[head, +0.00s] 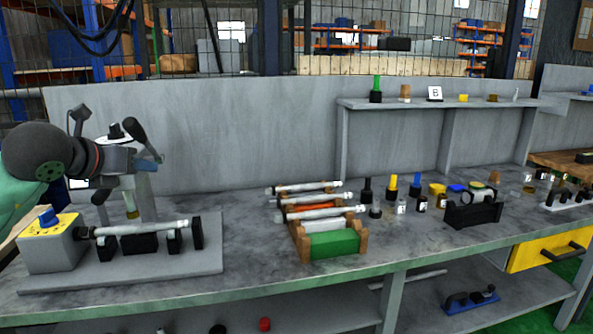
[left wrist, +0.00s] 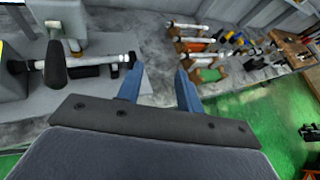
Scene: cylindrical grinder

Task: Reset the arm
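My left arm comes in at the left of the head view, and its gripper (head: 147,163) is raised in front of the cylindrical grinder. In the left wrist view the two blue fingers of my left gripper (left wrist: 158,88) stand apart with nothing between them. The grinder (head: 62,250) has a yellow panel with a blue knob. A light shaft (head: 140,228) lies level across its black supports, and it also shows in the left wrist view (left wrist: 105,60). My arm hides part of the grinder's upper section. My right gripper is not visible.
A wooden rack (head: 302,245) with several light shafts and a green block stands mid-bench. Black, yellow and blue items and a black holder (head: 473,212) are to its right. A shelf (head: 400,104) stands behind. The bench between grinder and rack (head: 245,240) is clear.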

